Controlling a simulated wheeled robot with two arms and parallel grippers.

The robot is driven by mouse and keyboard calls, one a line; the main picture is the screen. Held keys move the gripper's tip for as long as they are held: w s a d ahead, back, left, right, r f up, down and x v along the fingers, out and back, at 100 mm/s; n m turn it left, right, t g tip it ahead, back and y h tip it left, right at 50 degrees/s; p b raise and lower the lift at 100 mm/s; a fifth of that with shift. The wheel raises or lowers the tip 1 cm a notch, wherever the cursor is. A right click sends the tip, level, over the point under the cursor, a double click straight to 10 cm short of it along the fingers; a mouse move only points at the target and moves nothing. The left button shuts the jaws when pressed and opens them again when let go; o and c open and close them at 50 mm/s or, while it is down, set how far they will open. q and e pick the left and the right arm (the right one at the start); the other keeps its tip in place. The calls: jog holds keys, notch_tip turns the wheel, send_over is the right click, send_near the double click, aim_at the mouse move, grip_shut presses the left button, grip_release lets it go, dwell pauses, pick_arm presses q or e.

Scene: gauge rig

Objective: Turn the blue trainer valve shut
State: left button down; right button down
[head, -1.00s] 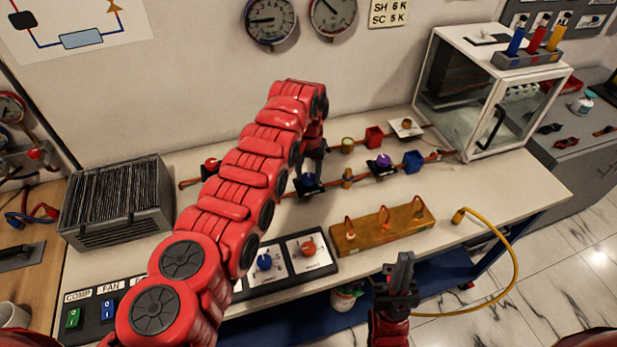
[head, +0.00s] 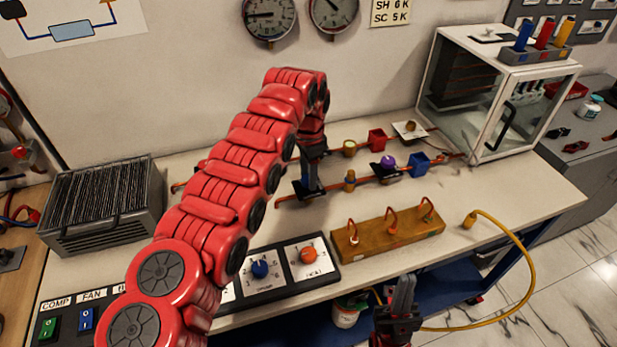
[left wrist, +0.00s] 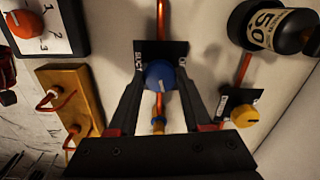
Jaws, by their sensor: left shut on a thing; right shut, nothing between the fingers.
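The blue trainer valve (left wrist: 160,76) has a round blue knob on a dark plate, on a copper pipe. In the left wrist view the knob sits between the fingers of my left gripper (head: 311,190), which is shut on it. In the head view this gripper reaches down to the pipe run on the bench and hides the knob. My right gripper (head: 402,292) is shut and empty, low in the head view in front of the bench edge.
A purple knob (head: 388,161) and blue block (head: 418,165) sit further right along the pipe. A wooden block (head: 388,233) with orange leads and a dial panel (head: 290,270) stand in front. A finned unit (head: 100,205) is left, a glass cabinet (head: 497,95) back right.

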pick_arm(q)
jog(key=shift+m, duration=1.5)
jog(key=shift+c, duration=1.7)
grip_release()
